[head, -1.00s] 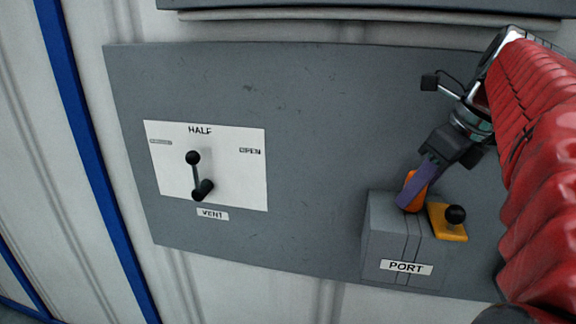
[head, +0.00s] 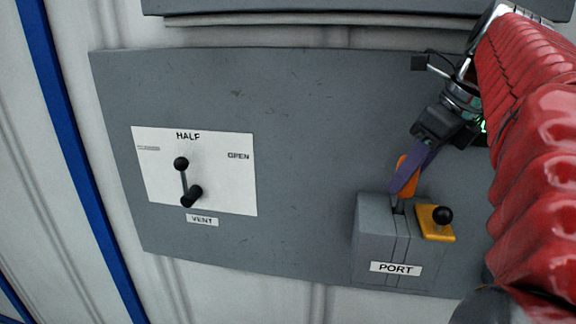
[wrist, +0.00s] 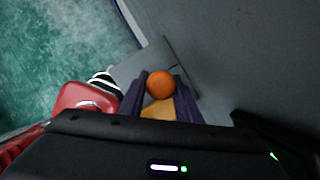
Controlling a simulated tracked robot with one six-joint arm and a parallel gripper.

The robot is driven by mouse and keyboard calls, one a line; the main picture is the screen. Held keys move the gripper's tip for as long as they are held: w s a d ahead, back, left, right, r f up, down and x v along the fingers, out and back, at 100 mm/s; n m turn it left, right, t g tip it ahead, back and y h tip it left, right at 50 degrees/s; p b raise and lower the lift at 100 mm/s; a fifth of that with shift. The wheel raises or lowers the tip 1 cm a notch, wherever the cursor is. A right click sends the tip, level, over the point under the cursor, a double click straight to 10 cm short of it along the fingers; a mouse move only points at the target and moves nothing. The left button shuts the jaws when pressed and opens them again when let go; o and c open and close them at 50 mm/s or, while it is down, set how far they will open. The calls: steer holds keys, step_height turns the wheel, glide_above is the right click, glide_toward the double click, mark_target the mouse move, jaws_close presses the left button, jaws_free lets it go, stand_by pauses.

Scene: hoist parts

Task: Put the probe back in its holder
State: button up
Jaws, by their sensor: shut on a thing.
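The probe (head: 406,174) has an orange handle and a thin grey shaft below it. The purple fingers of my gripper (head: 405,180) are shut on the handle; in the wrist view the round orange end of the probe (wrist: 160,85) sits between them. The shaft points down at the slot in the top of the grey box labelled PORT (head: 378,232). Its lower end is at or in the slot; I cannot tell how deep. I see no separate thing marked as a holder.
A yellow plate with a black knob (head: 435,222) lies on the box top, right of the slot. A black lever (head: 184,182) stands upright near HALF on a white plate (head: 222,180), with a VENT label below. The grey panel (head: 310,130) between is clear.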

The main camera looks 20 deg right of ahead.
steer(key=shift+r, duration=0.65)
steer(key=shift+r, duration=3)
steer(key=shift+s+d, duration=0.1)
steer(key=shift+d, duration=0.05)
